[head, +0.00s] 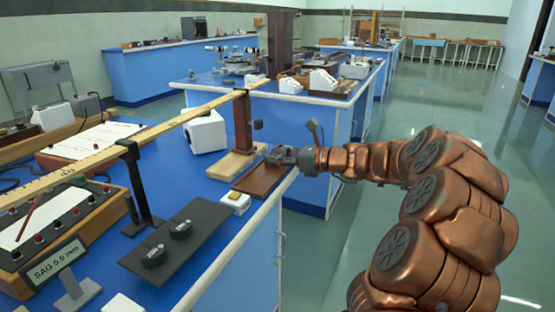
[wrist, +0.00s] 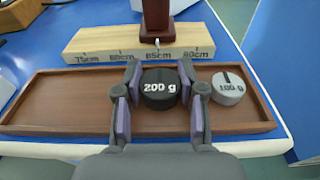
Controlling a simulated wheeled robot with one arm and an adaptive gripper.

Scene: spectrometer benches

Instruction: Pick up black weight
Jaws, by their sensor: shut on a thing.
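The black weight (wrist: 159,88), marked 200 g, sits upright between the fingers of my gripper (wrist: 160,112) in the wrist view. My gripper is shut on it, with one purple-padded finger on each side. The weight is over a brown wooden tray (wrist: 60,102); I cannot tell whether it still touches the tray floor. In the head view my gripper (head: 281,157) is at the tray (head: 259,182) near the bench edge, and I cannot make out the weight there.
A grey 100 g weight (wrist: 228,88) stands in the tray to the right. A wooden base (wrist: 95,42) with a centimetre scale and upright post (wrist: 157,18) is just behind. In the head view, a dark plate (head: 200,222) holds two black knobbed discs, and a long ruler beam (head: 170,122) crosses the bench.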

